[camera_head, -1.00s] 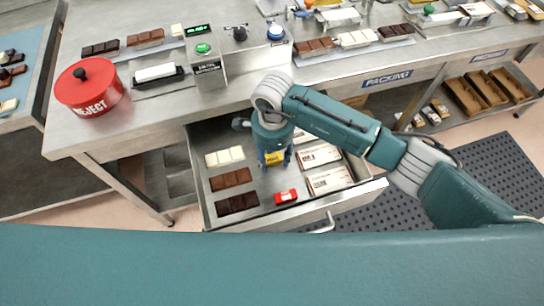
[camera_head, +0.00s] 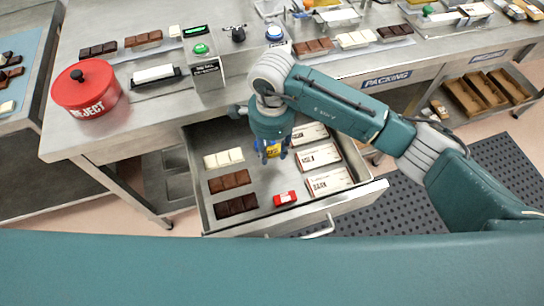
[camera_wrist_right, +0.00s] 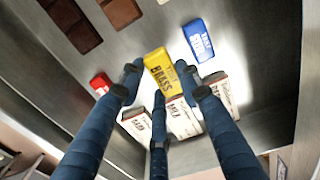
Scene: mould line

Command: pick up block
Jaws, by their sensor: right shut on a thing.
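A yellow block (camera_head: 271,149) with dark lettering is between the fingers of my right gripper (camera_head: 270,154), over the open drawer (camera_head: 262,198). In the right wrist view the yellow block (camera_wrist_right: 160,73) reads "BRASS", and the blue fingers of the right gripper (camera_wrist_right: 157,88) close around it. A red block (camera_head: 285,198) lies near the drawer's front, and it also shows in the right wrist view (camera_wrist_right: 100,84). A blue block (camera_wrist_right: 198,40) lies on the drawer floor in the right wrist view; in the head view it is hidden. My left gripper is out of view.
White, brown and dark chocolate bars (camera_head: 230,181) lie in the drawer's left part. White cartons (camera_head: 319,156) line its right side. Bare drawer floor surrounds the red block.

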